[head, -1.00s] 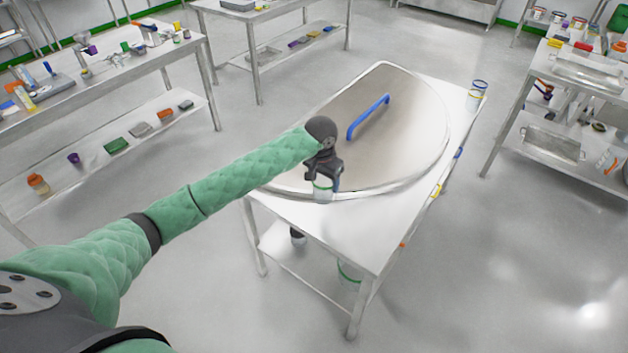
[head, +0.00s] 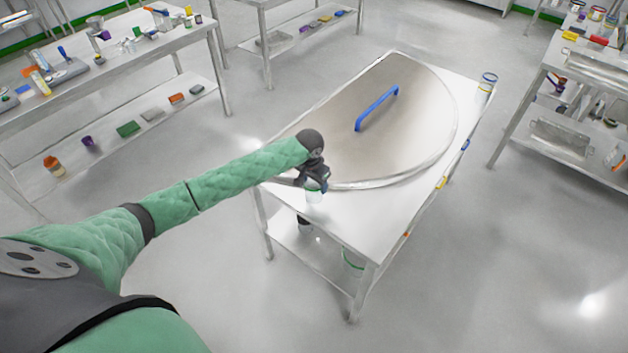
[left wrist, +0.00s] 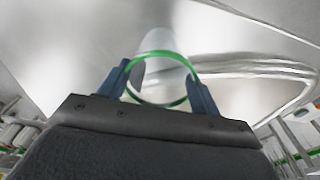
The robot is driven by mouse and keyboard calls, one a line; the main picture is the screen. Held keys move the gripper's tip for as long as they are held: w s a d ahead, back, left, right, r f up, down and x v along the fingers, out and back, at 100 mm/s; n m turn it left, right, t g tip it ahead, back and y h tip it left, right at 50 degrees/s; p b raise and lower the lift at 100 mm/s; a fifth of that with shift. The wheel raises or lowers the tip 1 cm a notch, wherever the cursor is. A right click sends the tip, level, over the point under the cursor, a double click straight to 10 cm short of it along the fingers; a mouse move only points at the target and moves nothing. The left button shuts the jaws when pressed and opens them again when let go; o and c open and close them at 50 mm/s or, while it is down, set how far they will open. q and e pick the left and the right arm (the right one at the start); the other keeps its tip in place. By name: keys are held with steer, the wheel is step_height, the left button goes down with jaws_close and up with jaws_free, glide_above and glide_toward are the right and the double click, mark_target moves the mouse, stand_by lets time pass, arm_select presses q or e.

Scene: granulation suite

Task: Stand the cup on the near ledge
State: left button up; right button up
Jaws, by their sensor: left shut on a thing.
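The cup (head: 314,196) is pale with a green rim. My left gripper (head: 315,182) is shut on it near the rim, at the near edge of the big round steel lid (head: 420,115). In the left wrist view the cup (left wrist: 163,72) sits between the two blue-grey fingers (left wrist: 160,88), its green rim towards the camera. The near ledge (head: 350,215) is the bare white strip of tabletop in front of the lid. The cup appears upright over or on this strip; I cannot tell whether its base touches. My right gripper is not in view.
The lid carries a blue handle (head: 376,108). Small coloured items line the table's right edge. A lower shelf holds a green-rimmed container (head: 352,260). The near ledge's right part is clear.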

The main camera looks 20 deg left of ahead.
arm_select(q)
steer(key=shift+f, duration=0.1)
steer(key=o, duration=1)
steer(key=shift+c, duration=0.2)
